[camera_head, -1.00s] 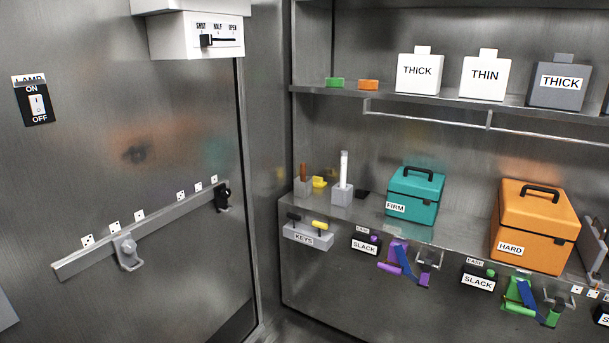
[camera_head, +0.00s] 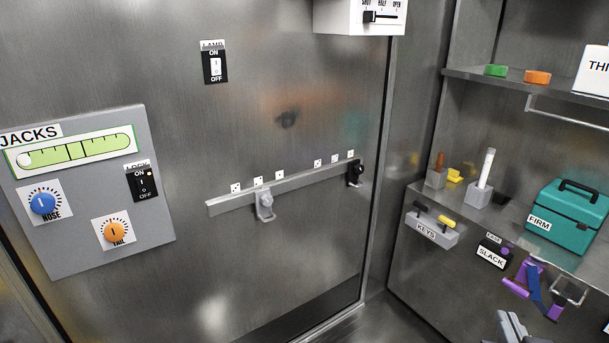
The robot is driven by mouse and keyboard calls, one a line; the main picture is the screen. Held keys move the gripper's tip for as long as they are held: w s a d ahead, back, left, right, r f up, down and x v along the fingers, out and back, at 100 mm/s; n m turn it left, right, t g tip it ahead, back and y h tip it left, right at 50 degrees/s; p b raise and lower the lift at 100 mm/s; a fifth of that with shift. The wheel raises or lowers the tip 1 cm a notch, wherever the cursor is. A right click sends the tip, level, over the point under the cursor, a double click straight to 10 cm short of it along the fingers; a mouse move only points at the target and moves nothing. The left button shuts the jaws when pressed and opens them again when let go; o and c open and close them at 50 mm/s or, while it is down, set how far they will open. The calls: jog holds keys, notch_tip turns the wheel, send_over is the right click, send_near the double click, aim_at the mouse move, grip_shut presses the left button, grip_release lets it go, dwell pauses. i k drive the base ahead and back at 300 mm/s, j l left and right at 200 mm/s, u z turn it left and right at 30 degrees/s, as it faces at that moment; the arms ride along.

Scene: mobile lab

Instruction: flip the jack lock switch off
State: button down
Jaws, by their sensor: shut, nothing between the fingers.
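The jack panel (camera_head: 70,235) is a grey plate on the wall at the left, labelled JACKS. The lock switch (camera_head: 143,184) is a small black plate with ON above and OFF below, at the panel's right edge. Its dark rocker is too small to tell which way it is tipped. My gripper (camera_head: 511,325) seems to be the pale grey shape at the bottom right edge, mostly cut off. It is shut and empty, far to the right of the lock switch.
The panel also bears a green level gauge (camera_head: 75,152), a blue NOSE knob (camera_head: 43,203) and an orange TAIL knob (camera_head: 115,231). A separate lamp switch (camera_head: 215,66) is up to the right. A rail (camera_head: 315,181) crosses the wall. A shelf with a teal box (camera_head: 568,217) stands right.

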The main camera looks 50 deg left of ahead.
aim_at(142, 184)
jog(key=u, duration=1.7)
jog(key=i+j, duration=1.1)
